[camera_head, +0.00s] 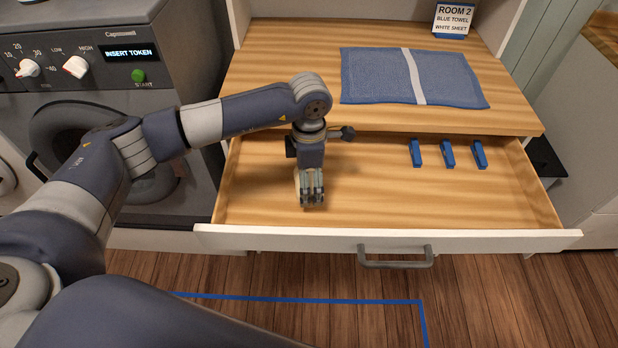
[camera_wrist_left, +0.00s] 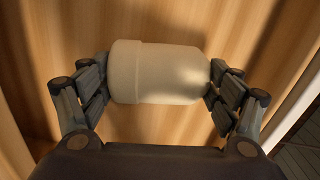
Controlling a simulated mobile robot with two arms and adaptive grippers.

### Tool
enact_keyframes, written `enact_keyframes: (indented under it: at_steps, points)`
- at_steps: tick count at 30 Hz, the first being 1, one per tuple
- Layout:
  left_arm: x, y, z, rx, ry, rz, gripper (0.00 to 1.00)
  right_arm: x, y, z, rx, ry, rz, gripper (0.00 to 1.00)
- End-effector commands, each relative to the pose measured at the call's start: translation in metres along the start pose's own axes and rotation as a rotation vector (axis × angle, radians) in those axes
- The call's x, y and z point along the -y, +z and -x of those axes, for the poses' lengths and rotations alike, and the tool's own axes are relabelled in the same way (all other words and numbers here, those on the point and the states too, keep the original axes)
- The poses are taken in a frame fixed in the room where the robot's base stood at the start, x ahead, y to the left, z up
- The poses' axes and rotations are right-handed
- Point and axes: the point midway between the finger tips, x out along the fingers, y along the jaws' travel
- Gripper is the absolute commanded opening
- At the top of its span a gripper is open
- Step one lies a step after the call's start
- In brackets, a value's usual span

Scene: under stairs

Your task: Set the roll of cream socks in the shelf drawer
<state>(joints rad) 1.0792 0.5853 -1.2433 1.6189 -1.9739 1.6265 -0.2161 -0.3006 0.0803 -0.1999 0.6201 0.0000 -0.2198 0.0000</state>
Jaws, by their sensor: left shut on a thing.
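My left gripper (camera_head: 312,200) reaches down into the open shelf drawer (camera_head: 390,240), in its left half. In the left wrist view, the roll of cream socks (camera_wrist_left: 158,72) lies between the two fingers of my left gripper (camera_wrist_left: 160,85), which is shut on its two ends. In the head view only a little cream (camera_head: 298,185) shows beside the fingers, and the gripper hides the rest. The roll is over the wooden drawer floor; I cannot tell whether it touches it. My right gripper is not in view.
Three blue clothespins (camera_head: 447,154) lie in the drawer's back right. A folded blue towel (camera_head: 380,78) with a white stripe lies on the shelf above, near a "ROOM 2" sign (camera_head: 453,20). A washing machine (camera_head: 90,60) stands at left. The drawer's middle and front right are clear.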

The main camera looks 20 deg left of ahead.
Motion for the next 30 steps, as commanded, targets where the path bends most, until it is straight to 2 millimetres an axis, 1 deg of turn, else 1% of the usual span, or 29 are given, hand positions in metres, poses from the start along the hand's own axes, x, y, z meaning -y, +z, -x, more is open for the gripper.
enact_keyframes:
  at_steps: [7,8,9,10,23,26,30]
  points:
    - [0.0,0.0,-0.006,0.0,0.0,0.0,0.4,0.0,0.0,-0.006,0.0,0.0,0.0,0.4]
    - [0.0,0.0,-0.004,0.0,0.0,0.0,0.89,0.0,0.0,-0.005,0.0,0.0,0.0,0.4]
    - [0.0,0.0,-0.004,0.0,0.0,0.0,0.98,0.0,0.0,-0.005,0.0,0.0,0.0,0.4]
    - [0.0,0.0,-0.004,0.0,0.0,0.0,1.0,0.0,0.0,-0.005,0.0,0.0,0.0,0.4]
    - [0.0,0.0,-0.003,0.0,0.0,0.0,1.0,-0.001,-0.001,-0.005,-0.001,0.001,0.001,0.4]
    - [0.0,0.0,0.005,0.002,0.001,0.0,1.0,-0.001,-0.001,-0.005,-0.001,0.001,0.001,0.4]
    - [-0.001,0.0,0.03,0.003,0.004,-0.001,1.0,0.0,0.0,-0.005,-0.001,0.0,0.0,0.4]
